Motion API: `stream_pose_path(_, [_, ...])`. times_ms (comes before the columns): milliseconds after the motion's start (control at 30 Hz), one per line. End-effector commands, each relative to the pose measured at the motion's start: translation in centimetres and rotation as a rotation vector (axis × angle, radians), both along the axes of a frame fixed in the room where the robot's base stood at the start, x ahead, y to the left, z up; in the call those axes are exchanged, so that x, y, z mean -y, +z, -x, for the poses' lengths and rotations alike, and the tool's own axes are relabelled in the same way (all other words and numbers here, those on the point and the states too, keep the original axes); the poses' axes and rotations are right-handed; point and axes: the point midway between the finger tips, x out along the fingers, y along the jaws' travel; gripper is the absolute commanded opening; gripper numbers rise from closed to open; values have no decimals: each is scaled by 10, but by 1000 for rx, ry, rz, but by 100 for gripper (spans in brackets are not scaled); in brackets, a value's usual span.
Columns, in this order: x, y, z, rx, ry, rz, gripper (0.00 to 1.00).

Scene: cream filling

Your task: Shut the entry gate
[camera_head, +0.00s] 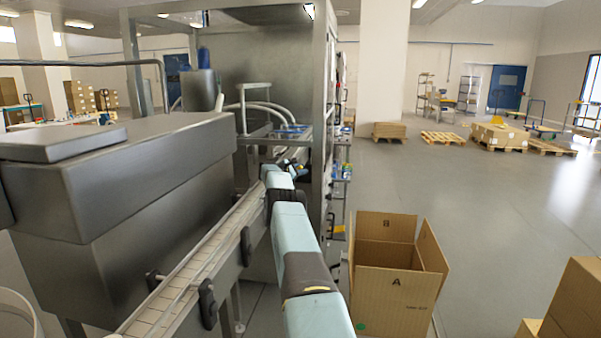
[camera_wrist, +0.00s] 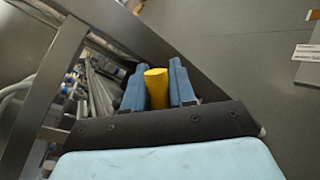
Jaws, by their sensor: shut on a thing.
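My gripper (camera_wrist: 158,85) shows in the wrist view with its two blue fingers closed on either side of a yellow handle (camera_wrist: 157,88). The handle stands upright between them, and its lower part is hidden by the dark gripper body. In the head view my arm reaches forward beside the conveyor to the metal machine (camera_head: 262,60); its end is small there and the grip is not clear. I cannot make out the entry gate's panel or how far open it stands. Grey metal frame bars (camera_wrist: 48,80) run close to the left of the fingers in the wrist view.
The conveyor (camera_head: 195,265) with rails runs along my arm's left, beside a large grey metal housing (camera_head: 130,170). An open cardboard box (camera_head: 395,285) marked A stands to the right of my arm. More cartons (camera_head: 575,305) sit at lower right. Open floor (camera_head: 490,220) lies beyond.

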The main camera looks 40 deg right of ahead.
Motion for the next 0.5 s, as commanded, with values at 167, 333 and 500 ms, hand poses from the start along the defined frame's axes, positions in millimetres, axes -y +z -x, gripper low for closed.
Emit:
stream_pose_path(167, [-2, -3, -1, -3, 2, -3, 29])
stream_pose_path(333, [-1, -2, -1, -2, 2, -1, 45])
stream_pose_path(500, [-1, -1, 0, -1, 1, -1, 45])
